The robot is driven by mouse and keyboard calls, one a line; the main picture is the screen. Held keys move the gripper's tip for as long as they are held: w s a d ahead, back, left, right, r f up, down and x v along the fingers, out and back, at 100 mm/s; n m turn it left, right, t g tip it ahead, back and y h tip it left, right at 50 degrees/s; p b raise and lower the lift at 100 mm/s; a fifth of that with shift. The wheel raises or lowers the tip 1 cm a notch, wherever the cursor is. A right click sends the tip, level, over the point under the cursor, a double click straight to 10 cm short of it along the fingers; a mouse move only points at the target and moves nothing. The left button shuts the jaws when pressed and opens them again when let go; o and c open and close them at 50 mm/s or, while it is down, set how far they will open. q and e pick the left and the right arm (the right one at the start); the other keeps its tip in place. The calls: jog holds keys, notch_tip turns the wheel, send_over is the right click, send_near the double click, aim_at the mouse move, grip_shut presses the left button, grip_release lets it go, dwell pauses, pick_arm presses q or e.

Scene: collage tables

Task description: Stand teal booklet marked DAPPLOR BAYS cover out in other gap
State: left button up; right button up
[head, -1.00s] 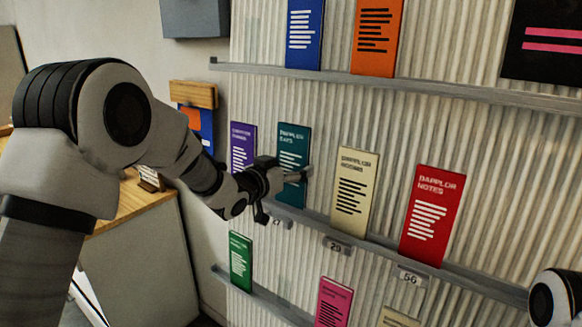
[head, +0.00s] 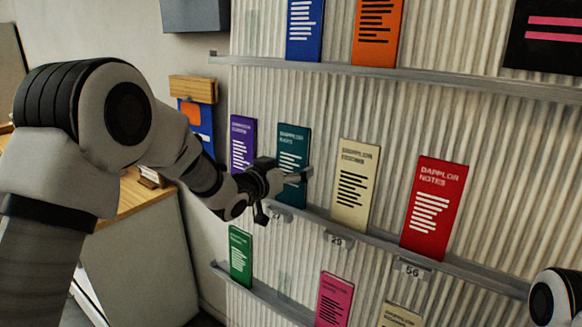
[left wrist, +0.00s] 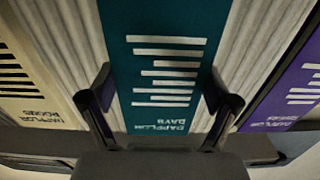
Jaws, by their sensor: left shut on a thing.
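The teal booklet (head: 293,148) stands upright, cover out, at the middle ledge between a purple and a cream booklet. Its title shows DAPPLOR and a second word like BAYS or DAYS. In the left wrist view the teal booklet (left wrist: 165,25) fills the middle, with its title upside down. My left gripper (head: 287,177) is at its lower part. The fingers of the left gripper (left wrist: 160,92) are shut on its two side edges. My right gripper is not in view; only part of my right arm shows.
A purple booklet (head: 242,145) stands close left, a cream one (head: 357,185) and a red one (head: 432,208) right. The lower ledge has bare room between the green (head: 240,255) and pink (head: 333,300) booklets.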

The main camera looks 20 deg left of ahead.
pick_arm(q)
jog(key=shift+f, duration=0.1)
jog(key=o, duration=1)
jog(key=v, duration=1.2)
jog(key=shift+w, duration=0.1)
